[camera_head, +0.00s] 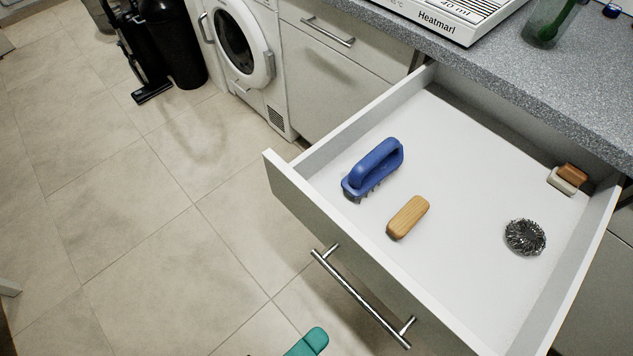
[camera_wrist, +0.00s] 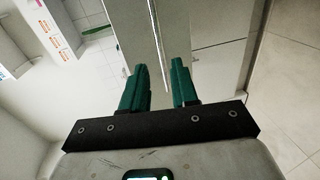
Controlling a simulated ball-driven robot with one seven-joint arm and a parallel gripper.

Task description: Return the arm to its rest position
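My gripper (camera_wrist: 161,78) shows two teal fingers standing apart in the wrist view, with nothing held between them. Its teal tip (camera_head: 306,342) also shows at the bottom edge of the head view, below the open drawer's bar handle (camera_head: 360,298); the rest of the arm is out of that view. In the wrist view, a pale panel with a long metal bar (camera_wrist: 158,40) lies beyond the fingers. I cannot tell how far apart they are.
The pulled-out drawer (camera_head: 280,182) holds a blue brush (camera_head: 374,168), a wooden brush (camera_head: 408,217), a steel scourer (camera_head: 525,237) and a small brown-and-white block (camera_head: 567,180). A grey worktop (camera_head: 500,82) lies behind.

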